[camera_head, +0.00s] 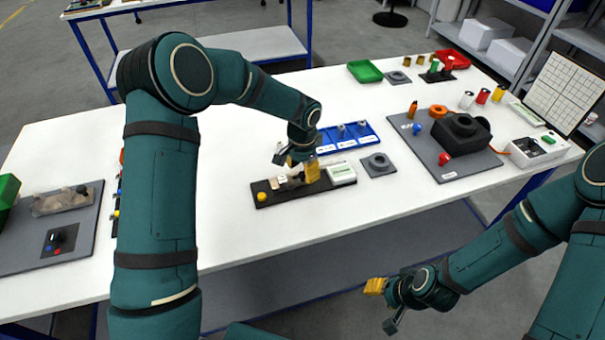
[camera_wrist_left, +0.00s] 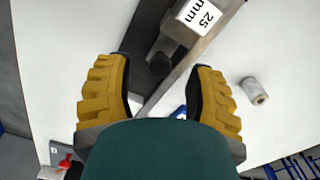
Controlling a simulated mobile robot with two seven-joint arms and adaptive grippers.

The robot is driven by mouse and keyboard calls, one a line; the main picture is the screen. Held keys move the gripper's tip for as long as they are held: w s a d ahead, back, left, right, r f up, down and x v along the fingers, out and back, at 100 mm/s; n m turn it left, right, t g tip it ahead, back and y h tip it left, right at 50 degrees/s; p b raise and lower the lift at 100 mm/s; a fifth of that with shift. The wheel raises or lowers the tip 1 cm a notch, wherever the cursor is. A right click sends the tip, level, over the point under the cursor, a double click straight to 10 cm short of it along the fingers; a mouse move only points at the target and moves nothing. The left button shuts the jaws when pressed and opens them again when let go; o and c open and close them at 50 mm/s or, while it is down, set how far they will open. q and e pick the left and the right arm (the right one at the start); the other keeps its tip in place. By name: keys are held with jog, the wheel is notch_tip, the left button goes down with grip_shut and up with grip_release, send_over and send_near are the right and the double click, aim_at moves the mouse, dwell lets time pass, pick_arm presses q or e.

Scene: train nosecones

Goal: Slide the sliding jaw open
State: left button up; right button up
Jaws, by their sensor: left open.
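A black measuring fixture (camera_head: 265,198) lies on the white table, with a yellow button (camera_head: 262,196) at its left end and a pale display box (camera_head: 341,174) at its right end. A white block (camera_head: 282,180) sits on it; in the left wrist view the block (camera_wrist_left: 198,15) reads "25 mm". My left gripper (camera_head: 302,172) is over the fixture, pointing down, and hides its middle. In the left wrist view its yellow fingers (camera_wrist_left: 160,100) are apart, with a grey bar (camera_wrist_left: 178,78) and a dark round knob (camera_wrist_left: 160,64) between or just beyond them. I cannot clearly pick out the sliding jaw. My right gripper (camera_head: 376,288) is off the table's front edge.
A blue tray (camera_head: 345,137) with small parts stands behind the fixture, and a grey plate (camera_head: 379,164) lies right of it. A grey board (camera_head: 445,150) with a black block is further right. Bare table lies left and in front of the fixture.

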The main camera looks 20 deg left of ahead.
pick_arm(q)
jog(key=shift+f, duration=0.9)
grip_shut()
jog(key=shift+w+d, duration=0.45)
jog(key=shift+d, duration=0.2)
jog(key=shift+w+d, duration=0.4)
jog(key=shift+d, duration=0.2)
grip_release()
